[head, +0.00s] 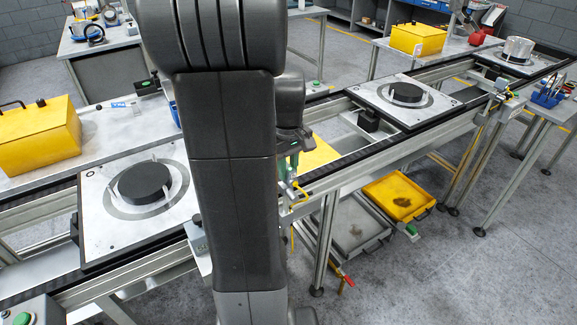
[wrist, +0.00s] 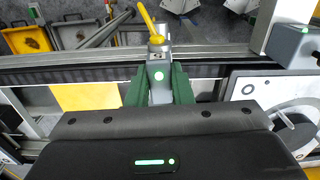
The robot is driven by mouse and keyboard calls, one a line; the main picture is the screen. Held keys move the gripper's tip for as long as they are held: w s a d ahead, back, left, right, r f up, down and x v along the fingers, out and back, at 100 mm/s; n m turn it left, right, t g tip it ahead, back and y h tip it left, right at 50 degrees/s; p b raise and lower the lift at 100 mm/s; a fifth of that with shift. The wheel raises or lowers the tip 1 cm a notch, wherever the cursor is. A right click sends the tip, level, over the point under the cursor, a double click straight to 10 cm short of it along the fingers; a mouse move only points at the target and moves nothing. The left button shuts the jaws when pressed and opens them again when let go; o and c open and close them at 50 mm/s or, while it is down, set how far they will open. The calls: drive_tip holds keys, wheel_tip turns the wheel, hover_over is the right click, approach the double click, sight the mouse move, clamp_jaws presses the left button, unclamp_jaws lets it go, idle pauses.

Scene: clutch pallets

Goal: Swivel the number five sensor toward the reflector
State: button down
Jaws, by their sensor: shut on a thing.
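My gripper (wrist: 158,82) has green fingers, one on each side of a small grey sensor (wrist: 158,72) with a lit green dot and a yellow cable connector on top. The fingers are shut on its sides. The sensor sits at the edge of the conveyor rail in the wrist view. In the head view my gripper (head: 290,160) is at the near rail, partly hidden behind my arm, with a bit of yellow cable showing beside it. I cannot read a number on the sensor, and I cannot make out which thing is its reflector.
A pallet (head: 110,225) with a black disc lies on the conveyor at left; another pallet (head: 440,103) lies farther right. A grey box with a green button (wrist: 292,45) stands right of the sensor. A yellow tray (head: 385,203) and a grey tray (head: 345,238) are below the conveyor.

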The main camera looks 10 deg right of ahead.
drive_tip(key=shift+m, duration=0.3)
drive_tip(key=c, duration=1.3)
unclamp_jaws()
wheel_tip(320, 180, up, 14)
drive_tip(key=shift+f, duration=0.1)
